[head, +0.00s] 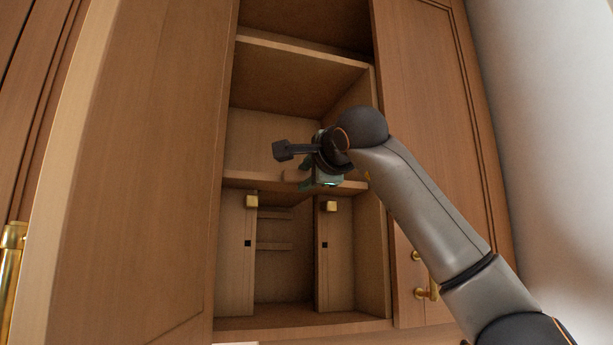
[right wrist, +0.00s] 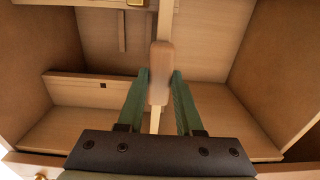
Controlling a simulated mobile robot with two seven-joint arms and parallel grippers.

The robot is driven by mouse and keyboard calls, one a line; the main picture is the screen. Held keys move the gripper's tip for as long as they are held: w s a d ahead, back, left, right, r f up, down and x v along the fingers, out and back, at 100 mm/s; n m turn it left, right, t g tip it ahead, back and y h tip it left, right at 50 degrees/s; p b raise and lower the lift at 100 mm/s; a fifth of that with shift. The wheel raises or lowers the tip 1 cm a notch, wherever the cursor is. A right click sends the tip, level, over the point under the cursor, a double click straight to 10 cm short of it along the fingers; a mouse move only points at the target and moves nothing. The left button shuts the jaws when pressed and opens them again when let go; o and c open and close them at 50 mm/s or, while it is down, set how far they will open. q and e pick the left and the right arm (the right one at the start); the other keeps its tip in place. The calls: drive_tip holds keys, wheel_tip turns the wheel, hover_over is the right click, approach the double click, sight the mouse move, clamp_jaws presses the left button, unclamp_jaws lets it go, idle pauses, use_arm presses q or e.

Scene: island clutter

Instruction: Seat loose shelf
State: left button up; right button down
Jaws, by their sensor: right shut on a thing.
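The loose shelf (head: 238,181) is a thin wooden board running across the open cabinet, above two upright panels. In the right wrist view, which is turned on its side, its front edge (right wrist: 155,119) is an upright pale strip. A rounded wooden handle (right wrist: 161,70) stands on that edge, between the green fingers of my right gripper (right wrist: 161,88). My right gripper (head: 318,182) is shut on this handle in the head view, where arm and fingers cover part of the shelf's middle. I cannot tell whether the shelf rests on its supports. My left gripper is not in view.
Brass blocks (head: 252,202) (head: 332,205) sit near the panel tops, just below the shelf. A fixed upper shelf (head: 300,48) is above, with open space between. A large open door (head: 130,170) stands at left; a closed door (head: 425,130) with brass handles is at right.

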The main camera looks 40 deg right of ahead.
drive_tip(key=shift+f+b, duration=0.55)
drive_tip(key=shift+f, duration=0.05)
idle(0.3)
idle(0.3)
drive_tip(key=c, duration=0.6)
unclamp_jaws()
drive_tip(key=shift+s, duration=0.1)
drive_tip(key=shift+o, duration=0.6)
drive_tip(key=b+v, duration=0.3)
drive_tip(key=v, duration=0.9)
drive_tip(key=shift+s+b, duration=0.2)
drive_tip(key=shift+b, duration=0.2)
drive_tip(key=shift+a, duration=0.1)
